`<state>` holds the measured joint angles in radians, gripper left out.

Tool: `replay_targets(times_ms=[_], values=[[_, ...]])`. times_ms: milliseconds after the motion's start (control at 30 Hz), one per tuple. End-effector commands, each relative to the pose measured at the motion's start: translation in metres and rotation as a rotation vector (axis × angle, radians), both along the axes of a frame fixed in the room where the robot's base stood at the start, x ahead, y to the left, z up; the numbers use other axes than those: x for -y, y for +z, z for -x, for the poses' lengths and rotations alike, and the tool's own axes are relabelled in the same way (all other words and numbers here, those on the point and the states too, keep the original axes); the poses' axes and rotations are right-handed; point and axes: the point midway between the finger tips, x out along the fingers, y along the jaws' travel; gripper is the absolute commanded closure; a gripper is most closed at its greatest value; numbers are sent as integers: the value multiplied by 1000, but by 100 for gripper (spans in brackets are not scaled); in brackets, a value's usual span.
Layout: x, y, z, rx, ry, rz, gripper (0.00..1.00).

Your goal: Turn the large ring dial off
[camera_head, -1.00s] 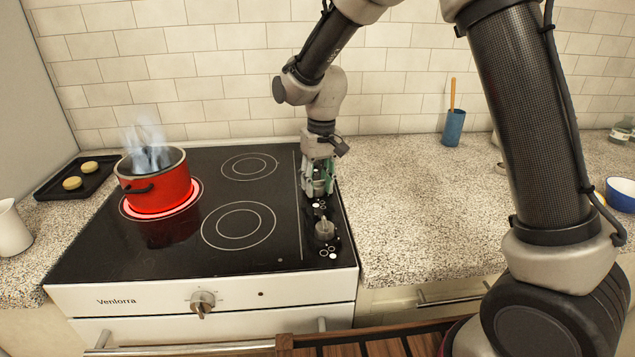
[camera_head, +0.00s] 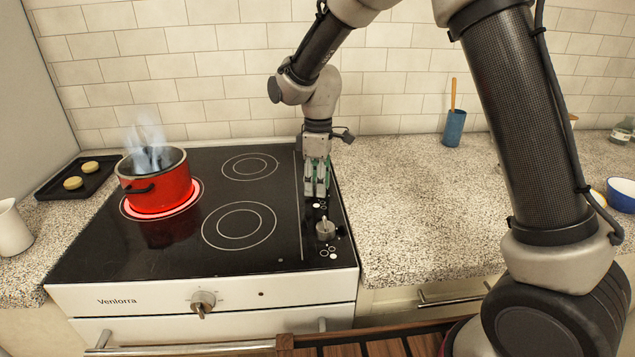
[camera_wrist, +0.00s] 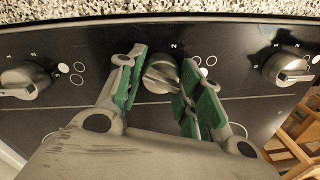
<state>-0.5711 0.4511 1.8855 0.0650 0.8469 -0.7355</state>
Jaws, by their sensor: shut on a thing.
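The stove's black glass top has a strip of dials along its right side. In the wrist view a silver middle dial (camera_wrist: 161,73) sits between the green-padded fingers of my gripper (camera_wrist: 163,66), which is shut on it. My gripper (camera_head: 317,193) hides this dial in the head view. A left dial (camera_wrist: 27,80) and a right dial (camera_wrist: 289,68) flank it. One free dial (camera_head: 325,229) shows nearer the front in the head view. I cannot tell from the markings which is the large ring dial. One ring (camera_head: 190,207) glows red under the pot.
A steaming red pot (camera_head: 155,186) stands on the glowing ring. A black tray (camera_head: 62,187) is at the left, and a blue cup (camera_head: 454,128) stands on the right counter. The oven knob (camera_head: 202,303) is on the front panel. The other rings are bare.

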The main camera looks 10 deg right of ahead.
Motion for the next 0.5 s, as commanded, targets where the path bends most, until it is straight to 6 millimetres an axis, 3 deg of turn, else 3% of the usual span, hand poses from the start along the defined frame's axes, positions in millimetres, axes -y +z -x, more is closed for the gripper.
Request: replay_targets(times_ms=[500], values=[[-1, 1, -1, 3, 402, -1, 88]])
